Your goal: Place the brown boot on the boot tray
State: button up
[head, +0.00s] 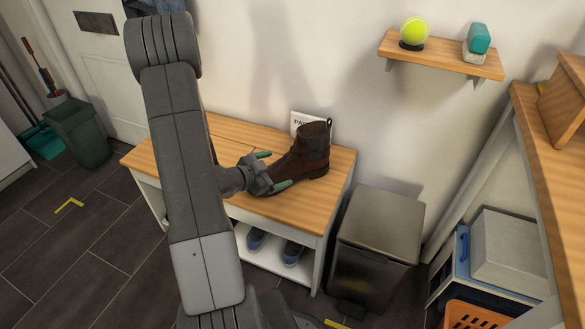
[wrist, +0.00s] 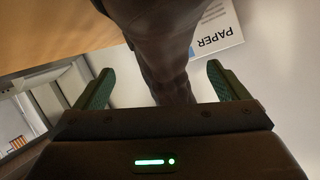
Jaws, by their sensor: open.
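The brown boot (head: 307,155) stands upright on the wooden bench top (head: 229,129), toe toward the lower left and shaft at the upper right. My gripper (head: 273,170) is open beside the boot, with one green finger on the far side and one near its front lower edge. In the wrist view the boot (wrist: 155,45) shows dark and close between the two green fingers of my gripper (wrist: 157,88). Whether the fingers touch it I cannot tell. I see no boot tray that I can make out in either view.
A white sign reading PAPER (wrist: 212,28) stands behind the boot. Blue shoes (head: 257,240) sit on the shelf under the bench. A metal bin (head: 378,235) stands right of the bench. A wall shelf (head: 440,57) holds a tennis ball (head: 414,30).

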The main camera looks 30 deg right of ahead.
aim_at(281, 166)
jog(key=shift+b+x, duration=0.8)
jog(key=shift+x, duration=2.3)
jog(key=shift+w+a+r, duration=0.1)
jog(key=shift+w+r, duration=0.05)
jog(key=c, duration=1.6)
